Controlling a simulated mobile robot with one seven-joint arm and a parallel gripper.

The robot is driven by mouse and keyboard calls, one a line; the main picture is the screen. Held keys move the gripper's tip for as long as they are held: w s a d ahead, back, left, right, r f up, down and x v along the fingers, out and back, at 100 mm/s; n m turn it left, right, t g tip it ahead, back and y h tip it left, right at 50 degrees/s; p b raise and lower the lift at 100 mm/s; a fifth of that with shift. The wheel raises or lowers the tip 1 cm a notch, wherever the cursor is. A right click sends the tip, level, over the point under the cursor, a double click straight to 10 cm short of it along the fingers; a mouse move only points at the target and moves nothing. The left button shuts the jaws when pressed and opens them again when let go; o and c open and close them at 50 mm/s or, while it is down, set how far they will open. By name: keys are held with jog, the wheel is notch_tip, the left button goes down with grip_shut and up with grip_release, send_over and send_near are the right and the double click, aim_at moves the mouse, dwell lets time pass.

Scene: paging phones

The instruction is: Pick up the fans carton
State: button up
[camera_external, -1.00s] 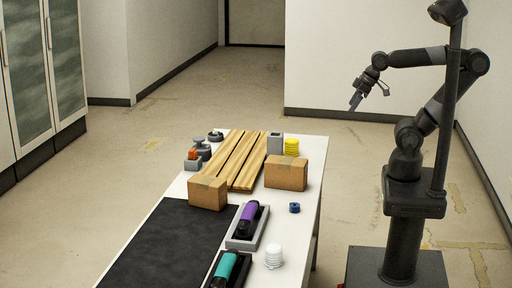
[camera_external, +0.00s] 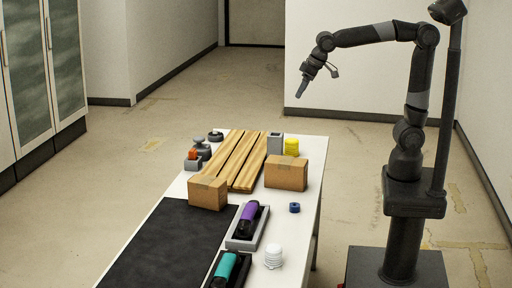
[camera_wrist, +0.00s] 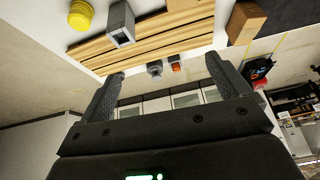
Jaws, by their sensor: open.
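Two brown cardboard cartons stand on the white table; I cannot read a label that tells which is the fans carton. The smaller carton (camera_external: 208,193) is at the near left end of the wooden planks, by the black mat. The larger carton (camera_external: 286,173) is at the right edge of the planks. One carton (camera_wrist: 245,22) shows at the upper right of the wrist view, beside the planks. My gripper (camera_external: 301,92) is raised above and beyond the table, apart from both cartons. In the wrist view its two fingers (camera_wrist: 163,68) are spread with nothing held between them.
Wooden planks (camera_external: 236,160), a grey block (camera_external: 275,144) and a yellow stack (camera_external: 291,147) are near the cartons. A blue ring (camera_external: 294,208), a white stack (camera_external: 273,256), a purple-topped phone (camera_external: 248,217) and a teal one (camera_external: 225,267) lie nearer. The black mat (camera_external: 170,245) is bare.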

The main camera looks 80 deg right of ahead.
jog(key=w+a+f, duration=0.1)
jog(key=w+a, duration=0.5)
jog(key=w, duration=0.3)
jog(key=m, duration=0.2)
send_near(209, 181)
jog(key=shift+w+a+f+h, duration=0.15)
jog(key=shift+w+f+h, duration=0.25)
jog(key=shift+w+f, duration=0.2)
jog(key=shift+w+a+f, duration=0.15)
jog(key=shift+a+f, duration=0.1)
jog(key=shift+f, duration=0.2)
jog(key=x, duration=0.5)
jog(key=shift+f, duration=0.2)
jog(key=shift+s+d+x, duration=0.1)
jog(key=shift+d+x, duration=0.1)
jog(key=shift+x, duration=1)
jog(key=shift+s+d+x, duration=0.15)
jog(key=shift+x, duration=1.1)
jog(key=shift+f, duration=0.35)
